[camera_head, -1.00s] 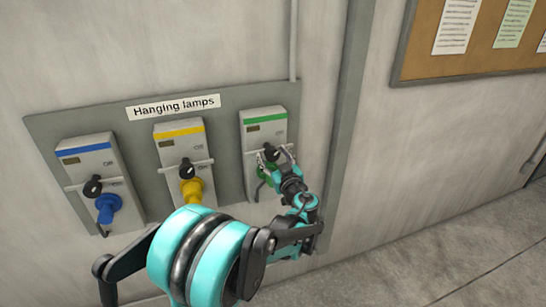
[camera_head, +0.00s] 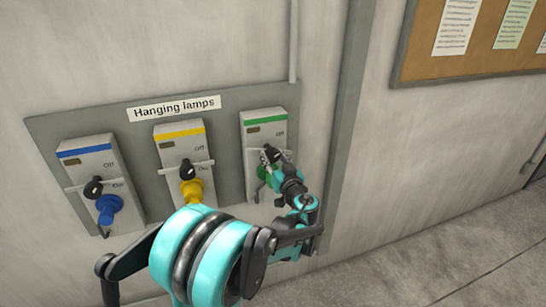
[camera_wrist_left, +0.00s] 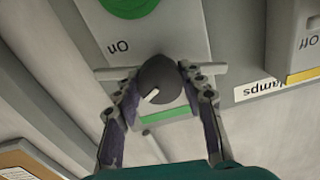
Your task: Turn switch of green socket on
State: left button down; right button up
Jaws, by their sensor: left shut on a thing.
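The green socket (camera_head: 251,133) is the rightmost of three grey boxes on the wall panel, with a green stripe on top. Its black rotary switch (camera_wrist_left: 160,83) sits between the two fingers of my left gripper (camera_wrist_left: 157,88) in the wrist view. In the head view my left gripper (camera_head: 270,160) is at the front of this box and partly covers the switch. The fingers are shut on the switch knob, whose white mark is seen in the wrist view. The green plug (camera_head: 264,173) is partly hidden below the gripper. My right gripper is not in view.
The yellow socket (camera_head: 176,151) and blue socket (camera_head: 85,161) stand to the left, each with a black switch and a coloured plug. A "Hanging lamps" label (camera_head: 174,107) is above. A vertical grey post (camera_head: 349,120) and a cork board (camera_head: 425,55) are to the right.

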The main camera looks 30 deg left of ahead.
pick_arm(q)
jog(key=m, duration=1.1)
jog(key=shift+p, duration=0.35)
jog(key=shift+m, duration=1.8)
jog(key=c, duration=0.9)
grip_release()
jog(key=shift+d, duration=0.1)
jog(key=v, duration=1.1)
jog(key=shift+s+d, duration=0.3)
